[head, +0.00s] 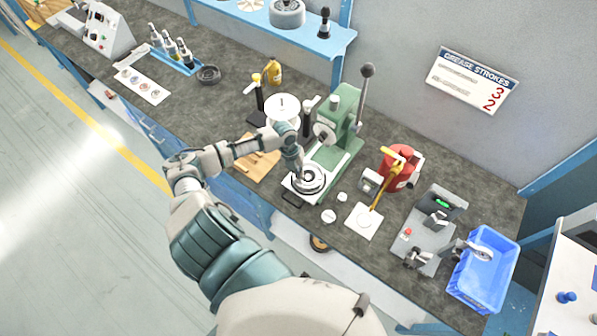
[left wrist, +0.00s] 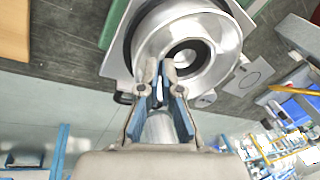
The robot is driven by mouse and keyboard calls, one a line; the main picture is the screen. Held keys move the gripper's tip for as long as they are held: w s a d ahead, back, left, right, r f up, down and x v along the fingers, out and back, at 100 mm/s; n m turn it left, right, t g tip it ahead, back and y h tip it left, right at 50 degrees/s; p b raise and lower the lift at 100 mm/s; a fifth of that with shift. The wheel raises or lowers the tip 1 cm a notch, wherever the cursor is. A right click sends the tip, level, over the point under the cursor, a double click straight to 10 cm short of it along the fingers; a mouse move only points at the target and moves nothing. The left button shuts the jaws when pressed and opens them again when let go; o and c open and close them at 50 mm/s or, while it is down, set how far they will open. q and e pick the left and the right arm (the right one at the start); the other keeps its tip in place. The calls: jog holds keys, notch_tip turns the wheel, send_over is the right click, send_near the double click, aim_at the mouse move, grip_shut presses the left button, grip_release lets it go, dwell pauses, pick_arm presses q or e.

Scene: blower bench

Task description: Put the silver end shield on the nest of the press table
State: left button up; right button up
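The silver end shield (head: 311,184) is at the green press (head: 338,128), over the white plate (head: 291,184) of the press table. In the left wrist view the end shield (left wrist: 217,35) is large and round, with a raised hub and a central hole. A dark ring, seemingly the nest (left wrist: 122,52), shows around part of its edge. My left gripper (left wrist: 161,68) has its fingertips close together at the hub wall and looks shut on it. In the head view the left gripper (head: 298,168) reaches down from above. Whether the shield is fully seated is hidden. My right gripper is not in view.
The press lever (head: 366,85) rises behind. A red can (head: 397,168), a white card (head: 364,221), a grey device with a green display (head: 437,215) and a blue bin (head: 485,268) are to the right. A wooden board (head: 262,163) lies left.

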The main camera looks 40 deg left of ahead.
pick_arm(q)
jog(key=o, duration=0.5)
jog(key=shift+d, duration=0.1)
jog(key=shift+r, duration=0.1)
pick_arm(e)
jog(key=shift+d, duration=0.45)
pick_arm(q)
jog(key=v, duration=1.2)
jog(key=shift+b, duration=0.45)
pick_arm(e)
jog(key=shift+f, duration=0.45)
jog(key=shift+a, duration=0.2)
